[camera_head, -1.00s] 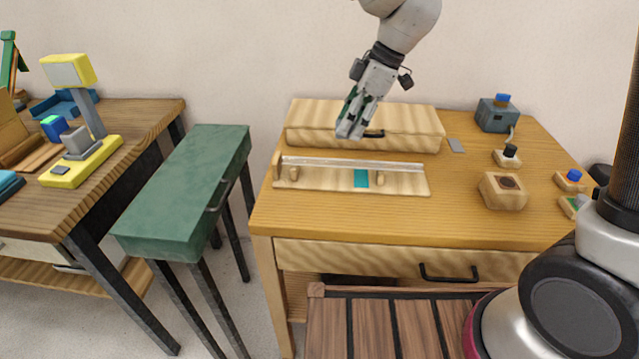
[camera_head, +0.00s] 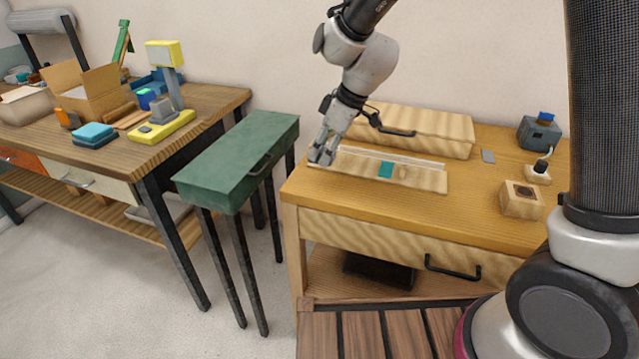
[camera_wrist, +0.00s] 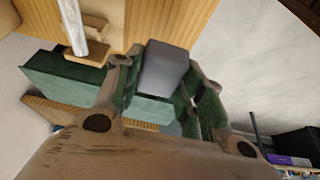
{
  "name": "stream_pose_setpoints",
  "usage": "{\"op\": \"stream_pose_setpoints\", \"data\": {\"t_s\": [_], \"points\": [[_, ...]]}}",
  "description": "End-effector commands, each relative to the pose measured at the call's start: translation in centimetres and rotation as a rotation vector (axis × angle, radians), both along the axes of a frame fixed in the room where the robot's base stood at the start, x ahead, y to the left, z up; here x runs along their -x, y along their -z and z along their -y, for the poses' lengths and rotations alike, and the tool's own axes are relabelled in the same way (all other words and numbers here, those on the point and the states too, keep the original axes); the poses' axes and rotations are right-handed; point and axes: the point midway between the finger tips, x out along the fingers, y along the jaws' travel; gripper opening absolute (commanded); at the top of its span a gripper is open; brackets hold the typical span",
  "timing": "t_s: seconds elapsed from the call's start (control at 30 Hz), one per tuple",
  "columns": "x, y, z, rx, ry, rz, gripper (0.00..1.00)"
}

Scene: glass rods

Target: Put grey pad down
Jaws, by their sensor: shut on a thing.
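My gripper (camera_head: 322,154) is at the left end of the wooden rod holder (camera_head: 425,182), above the table's left part. In the wrist view its fingers (camera_wrist: 163,92) are shut on a grey block-like piece, the grey pad (camera_wrist: 166,66). In the head view I cannot make the pad out apart from the fingers. A clear glass rod (camera_head: 410,159) lies along the holder, which has a teal patch (camera_head: 386,169). The rod's end also shows in the wrist view (camera_wrist: 72,20), left of the pad and apart from it.
A green cabinet (camera_head: 240,160) stands left of the wooden table (camera_head: 350,215). A long wooden case (camera_head: 440,128) lies behind the holder. The table's front is clear.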

Motion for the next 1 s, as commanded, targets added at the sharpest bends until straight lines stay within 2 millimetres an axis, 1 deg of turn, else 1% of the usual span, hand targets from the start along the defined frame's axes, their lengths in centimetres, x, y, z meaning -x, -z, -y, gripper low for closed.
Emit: {"op": "stream_pose_setpoints", "data": {"t_s": [0.03,0.1,0.27,0.4,0.5,0.9,0.93,1.0], "points": [[0.1,1.2,0.0,0.002,0.003,-0.005,0.13],[0.0,2.4,0.0,0.001,0.002,-0.005,0.13],[0.0,4.1,0.0,0.001,0.000,-0.003,0.13],[0.0,6.3,0.1,0.001,0.002,-0.004,0.13],[0.0,7.4,0.1,0.000,0.001,-0.002,0.13],[0.0,7.9,0.0,0.000,0.000,-0.001,0.13],[0.0,7.9,0.0,0.000,0.000,-0.001,0.43],[0.0,7.9,0.0,0.000,-0.001,-0.001,0.56]]}}
